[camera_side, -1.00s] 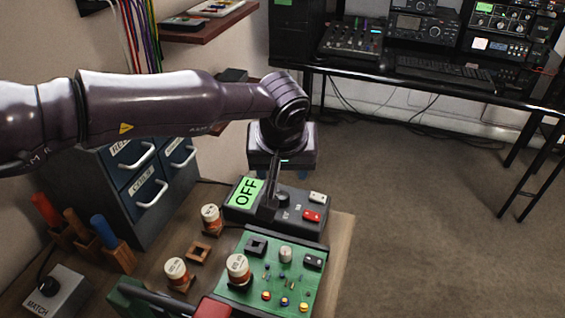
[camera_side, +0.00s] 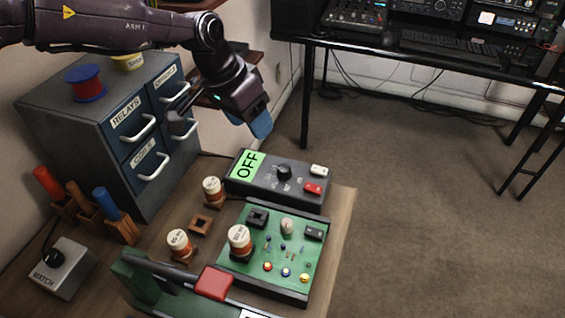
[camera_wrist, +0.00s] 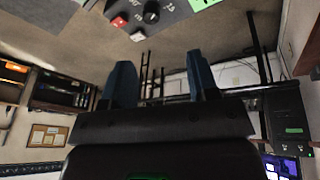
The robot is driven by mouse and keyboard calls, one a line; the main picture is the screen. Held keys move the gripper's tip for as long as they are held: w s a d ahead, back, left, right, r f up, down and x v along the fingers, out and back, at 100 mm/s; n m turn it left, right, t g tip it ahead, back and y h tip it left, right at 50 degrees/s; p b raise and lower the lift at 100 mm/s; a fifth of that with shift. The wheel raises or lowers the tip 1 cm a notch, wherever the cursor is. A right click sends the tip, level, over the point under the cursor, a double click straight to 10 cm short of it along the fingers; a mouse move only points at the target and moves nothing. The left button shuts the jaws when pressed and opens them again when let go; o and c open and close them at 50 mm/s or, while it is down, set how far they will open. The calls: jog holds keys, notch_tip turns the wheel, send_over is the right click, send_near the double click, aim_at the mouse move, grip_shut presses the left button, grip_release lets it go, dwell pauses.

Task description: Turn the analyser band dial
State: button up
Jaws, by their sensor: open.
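The analyser (camera_side: 262,190) is a dark grey box on the bench's far side, with a green display (camera_side: 248,165) reading OFF. Its black band dial (camera_side: 284,172) sits right of the display; the dial's labels are too small to read. The dial also shows upside down at the top of the wrist view (camera_wrist: 151,14). My gripper (camera_side: 262,124) is above and behind the analyser, tilted, touching nothing. In the wrist view its two blue fingers (camera_wrist: 162,78) are apart with nothing between them.
A green circuit board (camera_side: 262,283) with parts is in front. Labelled coils (camera_side: 212,190) and a blue drawer cabinet (camera_side: 75,130) stand left. A MATCH box (camera_side: 66,280) is front left.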

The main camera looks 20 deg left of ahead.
aim_at(284, 167)
jog(key=w+d+f+m, duration=0.1)
jog(key=f+m, duration=0.1)
jog(key=f, duration=0.2)
jog(key=d+f+m, duration=0.2)
jog(key=f, duration=0.2)
jog(key=w+d+f+m+h, duration=0.1)
jog(key=d+f, duration=0.1)
jog(key=f, duration=0.2)
jog(key=shift+w+f+m, duration=0.1)
jog(key=shift+w+m, duration=0.25)
jog(key=shift+m, duration=0.05)
jog(key=c, duration=0.9)
